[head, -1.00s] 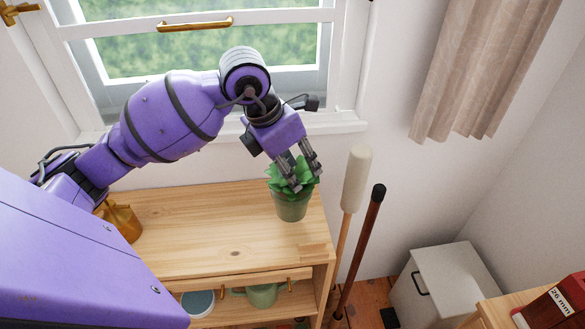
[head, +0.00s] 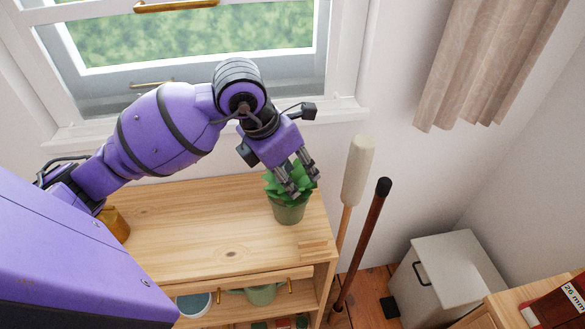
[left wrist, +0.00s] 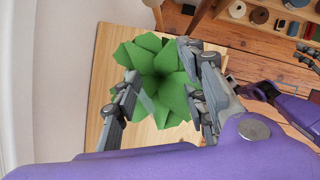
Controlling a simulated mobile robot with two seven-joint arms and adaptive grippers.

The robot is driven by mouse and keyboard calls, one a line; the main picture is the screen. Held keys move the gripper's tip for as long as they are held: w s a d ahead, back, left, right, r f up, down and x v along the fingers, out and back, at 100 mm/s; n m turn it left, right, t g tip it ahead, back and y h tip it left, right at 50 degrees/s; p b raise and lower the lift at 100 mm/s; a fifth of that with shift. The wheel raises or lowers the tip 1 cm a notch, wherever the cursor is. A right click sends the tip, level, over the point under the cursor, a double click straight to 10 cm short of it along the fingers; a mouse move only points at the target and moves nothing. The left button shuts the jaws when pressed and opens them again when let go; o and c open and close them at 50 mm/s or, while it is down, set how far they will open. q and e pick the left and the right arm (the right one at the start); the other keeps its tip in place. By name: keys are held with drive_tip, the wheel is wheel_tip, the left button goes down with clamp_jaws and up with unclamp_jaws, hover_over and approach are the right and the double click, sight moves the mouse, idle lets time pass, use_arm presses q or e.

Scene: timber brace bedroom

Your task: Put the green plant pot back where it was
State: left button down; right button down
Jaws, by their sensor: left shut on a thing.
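The green plant pot (head: 288,212) holds a leafy green plant (head: 280,184) and stands upright at the right end of the wooden shelf top (head: 190,240). My left gripper (head: 296,190) reaches down over it from behind, shut on it, with its fingers among the leaves. In the left wrist view the leaves (left wrist: 160,75) fill the space between the two fingers of the left gripper (left wrist: 162,100) and hide the pot. I cannot tell whether the pot's base touches the wood. My right gripper is not seen in the head view.
An amber vessel (head: 116,224) stands at the shelf's left, partly behind my arm. A pale-headed pole (head: 358,172) and a dark pole (head: 368,225) lean just right of the shelf. A white bin (head: 450,275) is farther right. The shelf's middle is clear.

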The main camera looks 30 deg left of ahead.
use_arm(q)
drive_tip(key=shift+d, duration=0.1)
drive_tip(key=c, duration=1.1)
unclamp_jaws()
drive_tip(key=shift+f, duration=0.1)
drive_tip(key=shift+r, duration=0.4)
drive_tip(key=v, duration=1.1)
drive_tip(key=shift+s+r, duration=0.15)
drive_tip(key=shift+r, duration=0.05)
